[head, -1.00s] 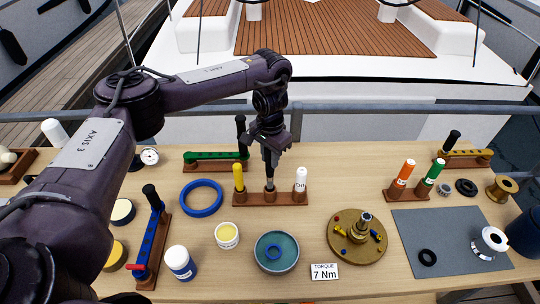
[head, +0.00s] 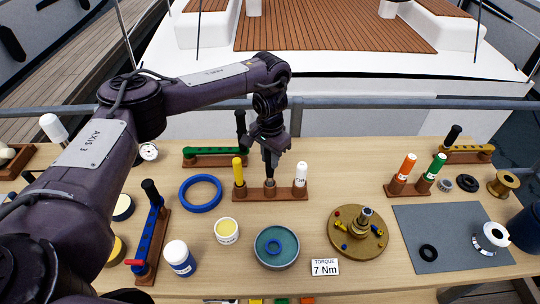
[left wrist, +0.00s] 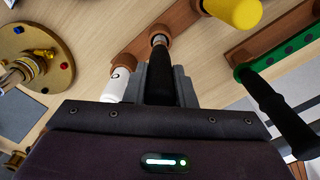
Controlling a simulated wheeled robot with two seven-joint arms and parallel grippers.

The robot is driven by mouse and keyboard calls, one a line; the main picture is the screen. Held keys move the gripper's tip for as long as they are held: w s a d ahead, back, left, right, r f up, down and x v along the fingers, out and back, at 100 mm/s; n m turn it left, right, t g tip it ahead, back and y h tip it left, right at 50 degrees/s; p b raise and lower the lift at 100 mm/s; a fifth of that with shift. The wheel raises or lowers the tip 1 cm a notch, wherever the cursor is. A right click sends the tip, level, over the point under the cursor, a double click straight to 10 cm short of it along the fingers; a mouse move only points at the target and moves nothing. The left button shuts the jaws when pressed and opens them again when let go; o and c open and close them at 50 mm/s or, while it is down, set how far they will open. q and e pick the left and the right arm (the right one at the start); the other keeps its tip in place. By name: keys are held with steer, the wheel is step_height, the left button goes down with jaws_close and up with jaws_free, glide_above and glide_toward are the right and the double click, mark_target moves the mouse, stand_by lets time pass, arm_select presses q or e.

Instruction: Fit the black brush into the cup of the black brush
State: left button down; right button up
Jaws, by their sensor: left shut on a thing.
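My left gripper (head: 268,147) is shut on the black brush (head: 269,163) and holds it upright, handle up, over the middle of a wooden rack (head: 252,197). The cup of the black brush (head: 270,184) is the middle one in that rack, between a yellow brush (head: 238,171) and a white one (head: 301,173). The brush's lower end is at the cup's mouth; I cannot tell how far inside it is. In the left wrist view the black handle (left wrist: 160,83) runs between the fingers towards the cup. My right gripper is out of view.
A blue ring (head: 201,192) lies to the left. In front are a teal dish (head: 277,259) and a brass flange (head: 358,246). Bare table lies right of the rack.

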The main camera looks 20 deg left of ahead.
arm_select(q)
steer(key=shift+f+b, duration=0.75)
steer(key=shift+f, duration=1.1)
steer(key=c, duration=1.1)
jaws_free()
steer(key=shift+r, duration=0.5)
step_height(320, 180, up, 7)
steer(key=shift+f+p, duration=0.1)
steer(key=shift+p, duration=0.2)
